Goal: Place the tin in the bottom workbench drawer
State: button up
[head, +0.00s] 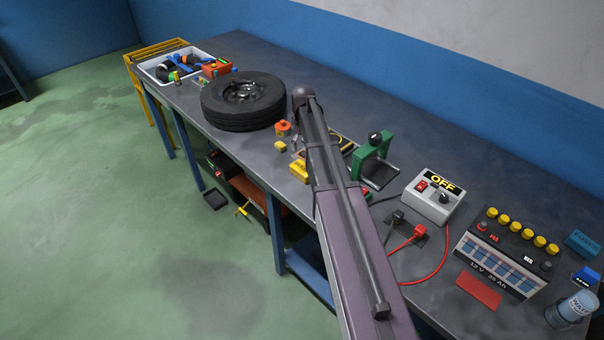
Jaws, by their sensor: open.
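My arm reaches from the bottom edge up over the workbench (420,150), and its dark joint is beside the tyre. My gripper does not show; the arm may hide it. I cannot pick out the tin for certain. Small yellow and orange items (283,128) lie left of my arm, and a yellow block-like item (300,170) is partly covered by the arm. No workbench drawer shows clearly; the space under the bench is dark and partly hidden. A blue panel or shelf (305,274) is low under the bench, left of my arm.
On the bench are a black tyre (243,101), a white tray (150,68) of tools, a green stand (372,155), a grey switch box (433,198), a battery (500,262) and a water container (572,308). A black tray (215,199) lies low beside the bench. Green floor at left is open.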

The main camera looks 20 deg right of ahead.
aim_at(303, 167)
jog(key=shift+f+b, duration=3.55)
jog(key=shift+f, duration=0.3)
jog(key=shift+a+f+b, duration=0.1)
jog(key=shift+f+b, duration=2.5)
jog(key=c, duration=1)
jog(key=shift+c, duration=0.2)
jog(key=shift+r, duration=0.2)
notch_tip(303, 167, up, 3)
jog(key=p, duration=0.3)
jog(key=shift+f, duration=0.2)
jog(key=s+a, duration=0.1)
jog(key=s, duration=0.4)
jog(key=s+a+r+p, duration=0.1)
jog(key=s+a, duration=0.1)
jog(key=s, duration=0.3)
jog(key=s+a+r+p, duration=0.1)
jog(key=s, duration=0.4)
jog(key=shift+s+a, duration=0.2)
jog(key=shift+a, duration=0.2)
